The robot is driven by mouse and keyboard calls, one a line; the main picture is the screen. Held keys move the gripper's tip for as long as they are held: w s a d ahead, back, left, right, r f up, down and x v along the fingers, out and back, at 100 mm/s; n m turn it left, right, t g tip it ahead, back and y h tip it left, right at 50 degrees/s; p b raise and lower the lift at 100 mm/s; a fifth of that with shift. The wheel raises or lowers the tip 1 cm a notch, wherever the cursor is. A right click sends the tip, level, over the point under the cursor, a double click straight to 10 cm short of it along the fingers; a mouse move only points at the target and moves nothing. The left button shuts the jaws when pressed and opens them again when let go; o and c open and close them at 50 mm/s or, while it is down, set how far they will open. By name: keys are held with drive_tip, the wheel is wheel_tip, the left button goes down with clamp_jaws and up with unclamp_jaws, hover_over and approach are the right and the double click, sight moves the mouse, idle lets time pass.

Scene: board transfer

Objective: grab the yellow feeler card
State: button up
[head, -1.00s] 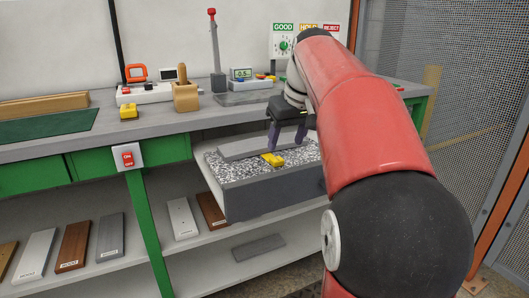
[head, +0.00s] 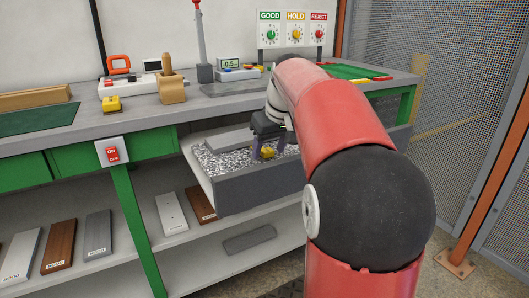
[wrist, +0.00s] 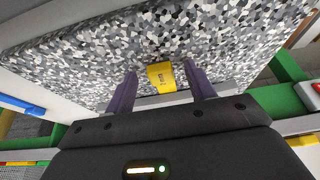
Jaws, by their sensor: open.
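The yellow feeler card (head: 267,153) lies on the speckled grey foam of the open drawer (head: 262,190) under the bench. In the wrist view the card (wrist: 161,77) shows between the two purple fingers of my gripper (wrist: 160,82), with a gap on each side. My gripper (head: 268,155) points down into the drawer, its fingers open around the card and apart from it. I cannot tell the exact height of the fingertips above the foam.
A grey bar (head: 228,140) lies at the back of the drawer, close to my gripper. The bench top (head: 215,108) overhangs behind it and holds a wooden block (head: 172,90) and another yellow item (head: 112,104). Boards lie on the shelf below.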

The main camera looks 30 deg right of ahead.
drive_tip(key=c, duration=1)
drive_tip(key=shift+c, duration=0.2)
